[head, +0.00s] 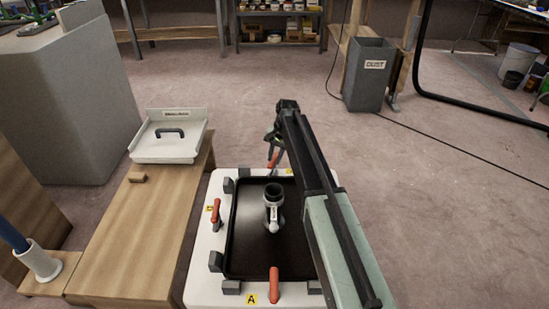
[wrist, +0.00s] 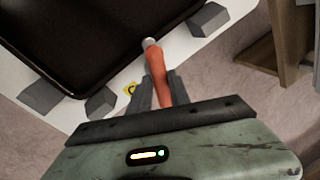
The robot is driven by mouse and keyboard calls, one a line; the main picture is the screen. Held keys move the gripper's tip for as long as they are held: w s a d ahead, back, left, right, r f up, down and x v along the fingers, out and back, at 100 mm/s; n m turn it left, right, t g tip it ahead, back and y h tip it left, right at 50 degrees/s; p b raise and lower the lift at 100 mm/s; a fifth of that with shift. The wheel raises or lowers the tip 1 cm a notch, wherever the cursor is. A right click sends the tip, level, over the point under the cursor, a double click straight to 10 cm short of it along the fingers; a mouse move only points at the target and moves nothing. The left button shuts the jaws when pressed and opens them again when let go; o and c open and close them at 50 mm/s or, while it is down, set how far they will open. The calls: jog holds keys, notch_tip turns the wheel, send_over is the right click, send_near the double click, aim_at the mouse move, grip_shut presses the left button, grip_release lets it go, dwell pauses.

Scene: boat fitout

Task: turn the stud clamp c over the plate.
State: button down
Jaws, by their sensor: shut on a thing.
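The plate (head: 250,255) is a black, shallow, rimmed sheet on a white base, and its edge fills the upper left of the wrist view (wrist: 70,40). An orange-handled stud clamp (head: 272,160) stands at the plate's far side, partly hidden by my arm. In the wrist view its orange handle (wrist: 168,72) lies between my fingers, with its pale tip close to the plate's rim.
Other orange clamps stand at the plate's left side (head: 216,212) and near side (head: 274,284), the latter by label A. Grey blocks (head: 215,261) ring the plate. A grey fitting (head: 273,205) stands on it. A wooden bench (head: 135,235) is on the left.

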jog(key=shift+w+a+n+g, duration=0.1)
jog(key=shift+n+g, duration=0.1)
jog(key=shift+n, duration=0.9)
jog(key=shift+w+n+g, duration=0.1)
jog(key=shift+n+g, duration=0.1)
jog(key=shift+n, duration=0.9)
jog(key=shift+s, duration=0.1)
jog(key=c, duration=1.3)
grip_release()
jog(key=shift+o, duration=0.2)
jog(key=shift+r, duration=0.1)
notch_tip(320, 180, up, 7)
jog(key=d+p, duration=0.1)
jog(key=p, duration=0.6)
jog(key=shift+d+r+p, duration=0.2)
jog(key=shift+d+p, duration=0.1)
